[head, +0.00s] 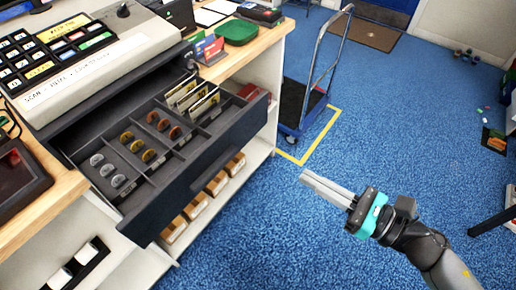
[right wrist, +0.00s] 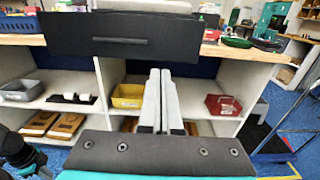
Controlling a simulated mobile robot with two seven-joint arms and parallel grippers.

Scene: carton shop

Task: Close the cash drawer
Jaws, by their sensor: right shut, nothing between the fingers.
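The cash drawer (head: 215,160) stands pulled out from under the register in the head view, its dark front panel facing the blue floor. Its tray holds coins in compartments and upright notes at the far end. In the right wrist view the drawer front (right wrist: 150,36) shows face on, with a dark slot-like strip across it. My right gripper (head: 328,189) is shut and empty, in front of the drawer and apart from it. Its fingers also show in the right wrist view (right wrist: 161,100), pointing toward the counter below the drawer front.
The cash register (head: 100,50) sits on the wooden counter above the drawer. Shelves below hold a yellow bin (right wrist: 128,96), a red bin (right wrist: 222,106) and boxes. A blue hand trolley (head: 300,100) stands beyond the counter. The blue floor around my right gripper is clear.

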